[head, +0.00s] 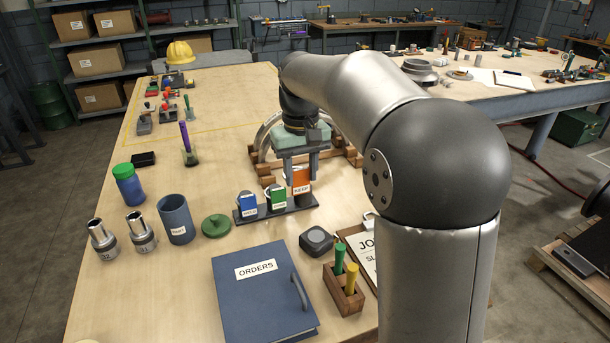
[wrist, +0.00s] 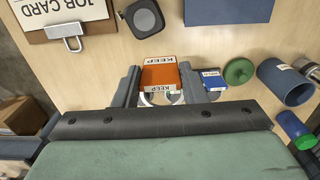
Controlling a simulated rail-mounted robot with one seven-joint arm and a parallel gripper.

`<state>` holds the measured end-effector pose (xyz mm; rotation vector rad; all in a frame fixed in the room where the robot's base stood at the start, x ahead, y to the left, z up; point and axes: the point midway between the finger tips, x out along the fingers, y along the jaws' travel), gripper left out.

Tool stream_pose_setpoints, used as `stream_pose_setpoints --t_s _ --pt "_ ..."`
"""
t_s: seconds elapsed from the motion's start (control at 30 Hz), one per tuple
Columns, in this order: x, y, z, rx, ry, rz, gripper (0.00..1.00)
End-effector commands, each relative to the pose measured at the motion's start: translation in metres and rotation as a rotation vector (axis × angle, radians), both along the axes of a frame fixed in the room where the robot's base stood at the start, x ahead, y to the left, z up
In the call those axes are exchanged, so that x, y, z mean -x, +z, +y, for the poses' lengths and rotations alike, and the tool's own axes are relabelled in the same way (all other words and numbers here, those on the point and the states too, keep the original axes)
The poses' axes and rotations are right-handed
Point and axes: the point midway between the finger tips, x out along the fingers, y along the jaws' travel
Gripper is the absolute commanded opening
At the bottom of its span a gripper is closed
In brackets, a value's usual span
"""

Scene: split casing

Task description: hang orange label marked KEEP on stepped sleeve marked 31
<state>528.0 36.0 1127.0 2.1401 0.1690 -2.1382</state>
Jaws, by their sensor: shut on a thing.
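The orange label marked KEEP (head: 302,182) is upright at the right end of a dark rack (head: 276,212). My gripper (head: 301,178) is above it with its fingers pointing down. In the wrist view the orange label (wrist: 160,77) sits between the two fingers of my gripper (wrist: 160,84), which are closed on it. I cannot tell whether its lower edge still touches the rack. Two metal stepped sleeves stand at the left of the table. The left one (head: 102,240) is marked 32; the right one (head: 140,233) has a small mark that looks like 31.
A blue label (head: 248,205) and a green label (head: 278,198) stand in the rack. A blue-grey cup (head: 176,220) and green lid (head: 216,226) lie between rack and sleeves. A blue-green jar (head: 128,185) stands behind the sleeves. A blue ORDERS binder (head: 262,295) lies in front.

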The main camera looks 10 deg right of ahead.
Motion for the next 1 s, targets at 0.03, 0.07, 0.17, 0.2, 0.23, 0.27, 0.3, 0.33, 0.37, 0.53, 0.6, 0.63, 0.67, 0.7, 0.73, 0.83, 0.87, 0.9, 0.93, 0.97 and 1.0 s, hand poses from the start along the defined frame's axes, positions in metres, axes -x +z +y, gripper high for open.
stream_pose_setpoints --t_s 0.03,0.07,0.17,0.2,0.23,0.27,0.3,0.33,0.37,0.53,0.6,0.63,0.67,0.7,0.73,0.83,0.87,0.9,0.93,0.97,1.0 --pt "0.008 0.003 0.003 0.001 0.001 -0.003 0.13" --pt "0.012 0.004 0.004 0.001 0.001 -0.002 0.13" --pt "0.022 0.01 0.007 0.0 -0.001 -0.002 0.13" --pt "0.024 0.012 0.008 0.0 -0.001 -0.001 0.13" --pt "0.026 0.013 0.009 0.0 -0.001 -0.001 0.13" --pt "0.027 0.015 0.009 0.0 -0.001 -0.001 0.13" --pt "0.029 0.017 0.01 0.0 -0.001 -0.001 0.13" --pt "0.029 0.019 0.01 0.0 -0.001 0.0 0.13" --pt "0.029 0.02 0.01 0.0 -0.001 0.0 0.13" --pt "0.029 0.03 0.01 0.0 -0.001 0.0 0.13" --pt "0.029 0.033 0.01 0.0 -0.001 0.0 0.13" --pt "0.029 0.035 0.01 0.0 -0.001 0.0 0.13" --pt "0.029 0.036 0.01 0.0 -0.001 0.0 0.13" --pt "0.029 0.038 0.01 0.0 -0.001 0.0 0.13" --pt "0.029 0.04 0.01 0.0 -0.001 0.0 0.13" --pt "0.029 0.045 0.01 0.0 -0.001 0.0 0.13" --pt "0.029 0.046 0.01 0.0 -0.001 0.0 0.13" --pt "0.029 0.048 0.01 0.0 -0.001 0.0 0.13" --pt "0.029 0.05 0.01 0.0 -0.001 0.0 0.13" --pt "0.029 0.051 0.01 0.0 -0.001 0.0 0.13" --pt "0.029 0.053 0.01 0.0 -0.001 0.0 0.13"
